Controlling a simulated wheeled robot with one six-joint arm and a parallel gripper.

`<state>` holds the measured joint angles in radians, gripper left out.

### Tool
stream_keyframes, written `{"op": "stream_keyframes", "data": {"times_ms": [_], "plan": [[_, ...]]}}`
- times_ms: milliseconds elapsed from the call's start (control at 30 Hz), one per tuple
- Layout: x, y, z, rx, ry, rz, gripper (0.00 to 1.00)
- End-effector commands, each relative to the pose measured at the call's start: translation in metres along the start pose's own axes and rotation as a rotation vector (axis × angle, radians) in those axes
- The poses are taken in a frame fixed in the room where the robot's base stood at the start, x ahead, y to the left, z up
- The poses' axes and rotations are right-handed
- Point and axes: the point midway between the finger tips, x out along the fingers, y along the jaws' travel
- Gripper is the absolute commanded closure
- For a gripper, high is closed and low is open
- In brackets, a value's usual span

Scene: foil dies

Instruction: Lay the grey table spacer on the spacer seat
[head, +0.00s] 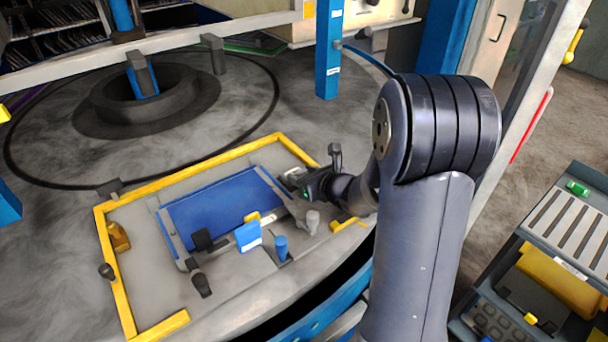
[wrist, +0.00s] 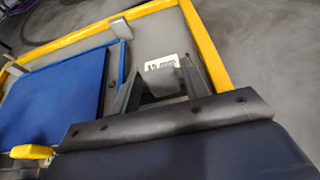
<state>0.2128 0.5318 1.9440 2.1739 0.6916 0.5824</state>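My gripper (wrist: 160,84) is low over the right end of the grey table, beside the blue plate; it also shows in the head view (head: 299,184), partly blurred into the arm. Its two dark fingers stand apart in the wrist view. A dark grey block-like piece (wrist: 164,88) fills the space between them, with a white printed label (wrist: 161,64) just beyond. This may be the grey table spacer, but I cannot tell for sure, nor whether the fingers press on it. I cannot clearly pick out the spacer seat.
The blue plate (head: 222,208) lies inside a yellow border (head: 190,178). Dark clamps, a blue block (head: 248,236) and a blue peg (head: 281,246) stand along its front. A blue post (head: 328,50) rises behind. A cart (head: 560,250) stands at right.

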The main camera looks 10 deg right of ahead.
Motion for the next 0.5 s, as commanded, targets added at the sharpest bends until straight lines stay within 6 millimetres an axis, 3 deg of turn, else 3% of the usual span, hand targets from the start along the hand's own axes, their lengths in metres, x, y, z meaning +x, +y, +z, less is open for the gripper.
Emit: {"op": "stream_keyframes", "data": {"times_ms": [133, 500], "plan": [[0.0000, 0.0000, 0.0000, 0.000, 0.000, 0.000, 0.46], [-0.0048, -0.0005, 0.0034, 0.001, -0.001, -0.001, 0.46]]}}
